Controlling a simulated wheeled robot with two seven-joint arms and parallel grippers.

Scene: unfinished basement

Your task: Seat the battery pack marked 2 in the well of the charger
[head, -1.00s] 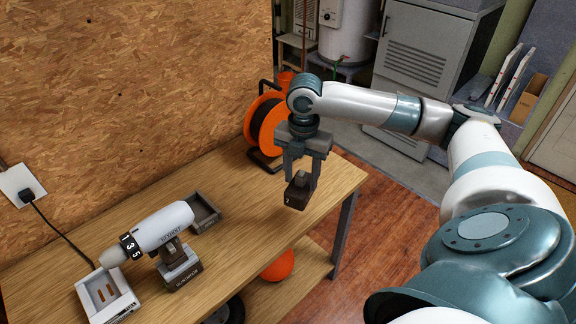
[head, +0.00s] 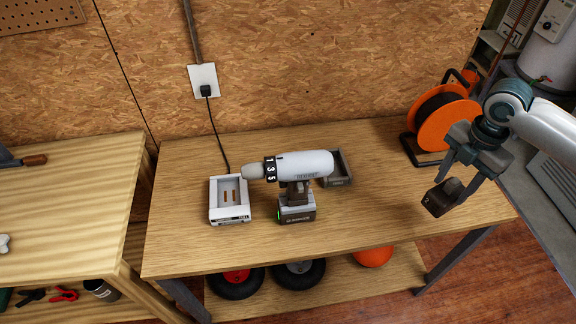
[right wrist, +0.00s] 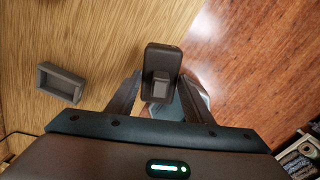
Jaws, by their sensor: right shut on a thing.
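The battery pack marked 2 (head: 441,197) is a dark block held by my right gripper (head: 458,181) above the right end of the workbench. In the right wrist view the pack (right wrist: 164,60) sits between the two fingers of the gripper (right wrist: 160,95), which are shut on its raised neck. The white charger (head: 230,217) stands on the bench left of the drill, its open well (head: 229,189) showing two orange-brown contact strips and no pack. The pack is far right of the charger. My left gripper is not in view.
A white and grey drill (head: 305,164) stands on its own battery (head: 296,210), beside the charger. A dark empty tray (head: 338,170) lies behind it, also in the wrist view (right wrist: 60,83). An orange cable reel (head: 444,122) stands at the back right. The bench front (head: 360,230) is clear.

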